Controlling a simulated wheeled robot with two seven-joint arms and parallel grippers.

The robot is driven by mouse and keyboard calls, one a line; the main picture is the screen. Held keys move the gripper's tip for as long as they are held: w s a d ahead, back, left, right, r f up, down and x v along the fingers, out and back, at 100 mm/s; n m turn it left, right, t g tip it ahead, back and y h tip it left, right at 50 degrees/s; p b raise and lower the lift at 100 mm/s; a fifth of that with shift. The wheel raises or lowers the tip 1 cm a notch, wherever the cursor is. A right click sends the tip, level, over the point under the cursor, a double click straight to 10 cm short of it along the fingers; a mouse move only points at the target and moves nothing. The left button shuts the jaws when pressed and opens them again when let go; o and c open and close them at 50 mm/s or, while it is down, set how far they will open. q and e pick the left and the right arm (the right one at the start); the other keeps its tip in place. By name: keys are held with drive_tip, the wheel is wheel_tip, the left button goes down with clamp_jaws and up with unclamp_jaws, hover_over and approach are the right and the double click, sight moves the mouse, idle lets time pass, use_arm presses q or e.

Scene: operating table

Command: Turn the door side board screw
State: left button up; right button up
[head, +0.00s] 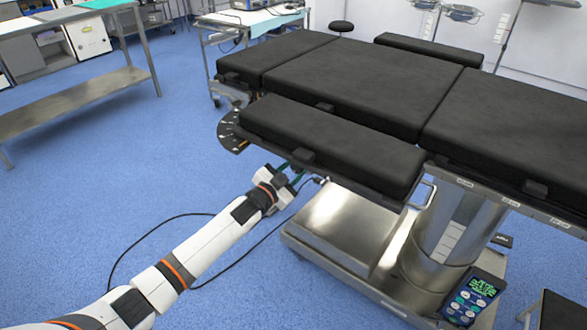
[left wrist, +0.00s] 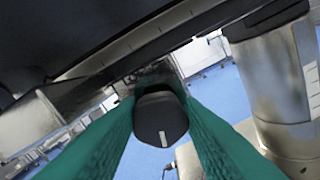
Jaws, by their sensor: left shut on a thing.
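The screw shows in the left wrist view as a dark rounded knob (left wrist: 160,118) with a white line on its face. It sits under the edge of the black side board (head: 330,142). My left gripper (head: 290,175) is under the board's near edge in the head view. In the left wrist view its two green fingers (left wrist: 160,120) are on either side of the knob and shut on it. The knob is hidden in the head view. My right gripper is in neither view.
The operating table's black pads (head: 350,85) lie behind the side board. Its metal column (head: 440,235) and base (head: 335,225) stand to the right of my left gripper. A handset (head: 473,297) is at the lower right.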

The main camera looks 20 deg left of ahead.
use_arm(q)
drive_tip(key=shift+f+m, duration=0.15)
drive_tip(key=shift+m, duration=0.35)
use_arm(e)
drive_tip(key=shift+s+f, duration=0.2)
use_arm(q)
drive_tip(key=o, duration=1)
drive_tip(key=p+v, duration=0.1)
drive_tip(key=v, duration=1.1)
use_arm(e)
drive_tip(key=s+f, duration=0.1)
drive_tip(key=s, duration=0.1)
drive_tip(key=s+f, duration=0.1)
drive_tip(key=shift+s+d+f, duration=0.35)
